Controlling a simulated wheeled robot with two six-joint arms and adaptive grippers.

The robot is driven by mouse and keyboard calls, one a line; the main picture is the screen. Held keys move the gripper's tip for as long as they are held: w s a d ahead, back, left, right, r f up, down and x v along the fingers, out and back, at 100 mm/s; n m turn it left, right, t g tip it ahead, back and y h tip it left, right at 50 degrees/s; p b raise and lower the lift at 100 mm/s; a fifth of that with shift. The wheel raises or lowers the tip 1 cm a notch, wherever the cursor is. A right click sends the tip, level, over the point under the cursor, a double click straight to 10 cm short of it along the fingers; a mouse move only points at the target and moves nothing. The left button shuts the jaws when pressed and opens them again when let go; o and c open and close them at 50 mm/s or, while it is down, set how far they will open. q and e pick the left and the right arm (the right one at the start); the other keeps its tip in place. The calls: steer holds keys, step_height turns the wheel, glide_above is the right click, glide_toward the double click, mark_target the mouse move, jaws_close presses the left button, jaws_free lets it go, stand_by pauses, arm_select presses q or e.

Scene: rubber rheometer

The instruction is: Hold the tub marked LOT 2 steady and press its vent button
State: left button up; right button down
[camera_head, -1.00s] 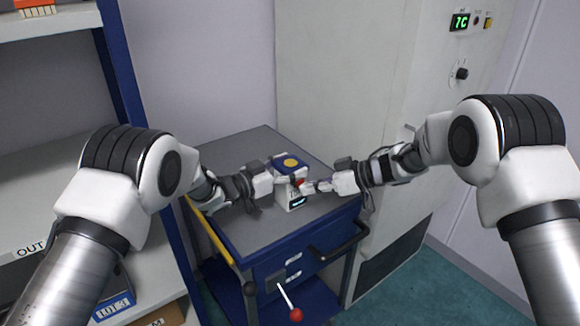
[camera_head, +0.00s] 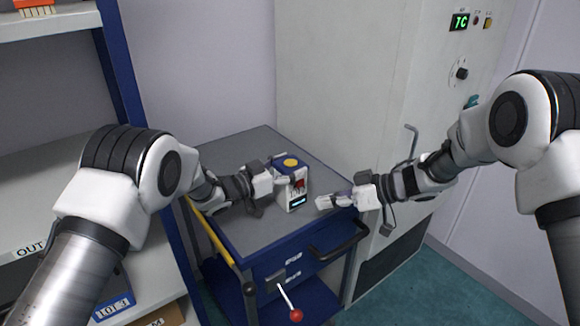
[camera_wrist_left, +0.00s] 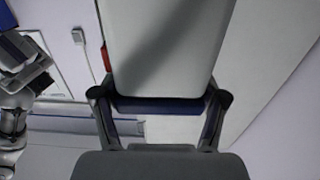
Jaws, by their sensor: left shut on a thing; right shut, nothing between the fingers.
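The tub (camera_head: 296,194) is white with a blue top and a yellow disc (camera_head: 291,162). It stands upright on the cart top; its lot marking is too small to read. A red part (camera_head: 298,183) shows on its near side, and a red piece (camera_wrist_left: 107,57) shows at its left edge in the left wrist view. My left gripper (camera_head: 283,182) is shut on the tub from the left; in the left wrist view its fingers flank the tub's pale body (camera_wrist_left: 165,50). My right gripper (camera_head: 322,203) is shut and empty, right of the tub and apart from it.
The grey cart top (camera_head: 255,230) has clear room in front of the tub. A dark handle (camera_head: 340,243) and a red-knobbed lever (camera_head: 295,314) are on the cart's front. A tall cabinet (camera_head: 340,80) stands behind, and a shelf (camera_head: 40,170) at left.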

arm_select(q)
steer(key=o, duration=1.4)
